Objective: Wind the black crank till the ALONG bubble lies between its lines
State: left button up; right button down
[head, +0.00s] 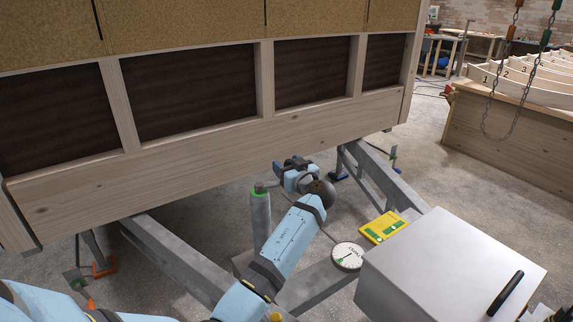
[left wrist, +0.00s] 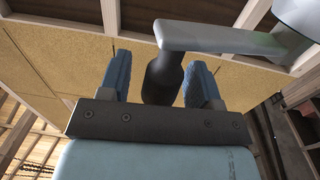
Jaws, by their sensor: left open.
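My left gripper (head: 293,176) is beyond my forearm, under the hut's front edge. The grey crank arm (left wrist: 215,39) runs right from the grip.
A round white dial (head: 347,257) sits beside the level. A grey box (head: 450,262) with a black handle stands at right. A green-topped grey post (head: 261,215) rises left of my forearm. The hut's wooden beam (head: 200,160) hangs above. Chains (head: 487,115) hang at right.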

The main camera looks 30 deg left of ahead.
pick_arm(q)
jog(key=shift+w+a, duration=0.15)
jog(key=shift+a, duration=0.15)
